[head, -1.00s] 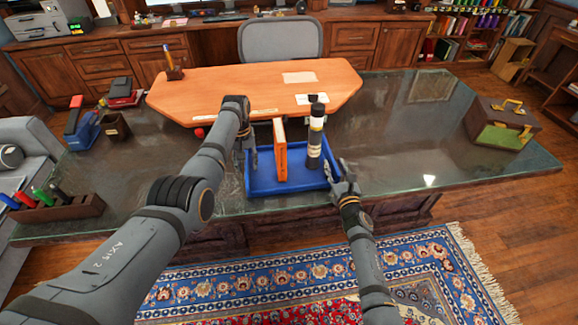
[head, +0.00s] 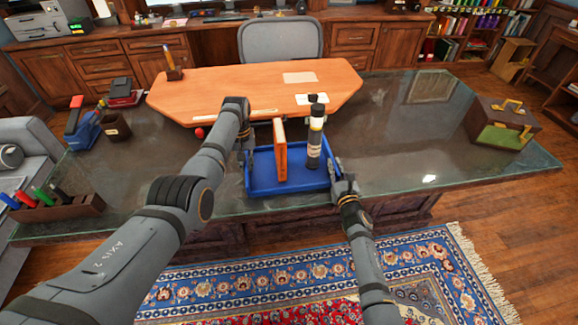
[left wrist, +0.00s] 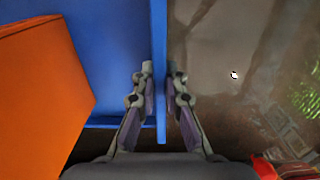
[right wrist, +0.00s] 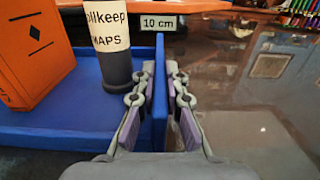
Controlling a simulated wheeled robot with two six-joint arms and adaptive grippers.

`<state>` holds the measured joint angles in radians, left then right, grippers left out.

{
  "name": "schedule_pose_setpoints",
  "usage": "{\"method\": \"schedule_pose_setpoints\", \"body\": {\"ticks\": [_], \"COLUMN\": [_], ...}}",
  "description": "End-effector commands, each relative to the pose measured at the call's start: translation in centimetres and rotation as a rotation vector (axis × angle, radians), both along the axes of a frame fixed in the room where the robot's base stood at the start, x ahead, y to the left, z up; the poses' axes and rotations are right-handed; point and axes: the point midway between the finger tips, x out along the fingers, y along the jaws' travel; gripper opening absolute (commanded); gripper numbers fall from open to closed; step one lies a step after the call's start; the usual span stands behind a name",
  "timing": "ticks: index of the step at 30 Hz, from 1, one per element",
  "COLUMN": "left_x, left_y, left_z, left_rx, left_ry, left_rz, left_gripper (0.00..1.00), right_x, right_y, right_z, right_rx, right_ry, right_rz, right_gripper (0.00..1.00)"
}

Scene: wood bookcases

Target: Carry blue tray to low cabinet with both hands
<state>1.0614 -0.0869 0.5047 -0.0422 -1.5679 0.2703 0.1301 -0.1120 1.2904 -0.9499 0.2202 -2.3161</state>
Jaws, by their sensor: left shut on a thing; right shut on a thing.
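The blue tray (head: 290,189) sits on the dark glass-topped desk, near its front edge; I cannot tell whether it is lifted at all. An upright orange box-like object (head: 281,150) and a black tube with a white label reading "MAPS" (head: 315,140) stand in it. My left gripper (head: 247,150) is shut on the tray's left wall, which runs between its fingers in the left wrist view (left wrist: 158,75). My right gripper (head: 335,170) is shut on the right wall, seen between its fingers in the right wrist view (right wrist: 160,85).
An orange wooden panel (head: 230,85) lies behind the tray. A brown case (head: 502,125) stands at the desk's right end. A pen rack (head: 60,207) and a blue item (head: 84,130) are at the left. The glass desk right of the tray (head: 410,150) is mostly clear.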

Motion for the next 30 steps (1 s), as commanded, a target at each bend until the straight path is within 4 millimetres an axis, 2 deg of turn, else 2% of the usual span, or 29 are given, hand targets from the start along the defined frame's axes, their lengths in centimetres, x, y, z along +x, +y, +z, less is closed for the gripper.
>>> {"method": "schedule_pose_setpoints", "body": {"ticks": [8,21,30], "left_x": [0.1,0.1,0.1], "left_y": [0.0,0.0,0.0], "left_z": [0.7,5.2,5.1], "left_rx": [0.001,0.001,0.001], "left_ry": [-0.003,-0.003,-0.003], "left_rz": [0.0,0.0,0.0], "left_gripper": [0.0,0.0,0.0], "right_x": [0.0,0.0,0.0], "right_y": [0.0,0.0,0.0], "right_z": [0.8,5.2,5.2], "right_rx": [0.001,0.001,0.001], "right_ry": [-0.003,-0.003,-0.003], "right_rz": [0.001,0.0,0.0], "right_gripper": [0.0,0.0,0.0]}}
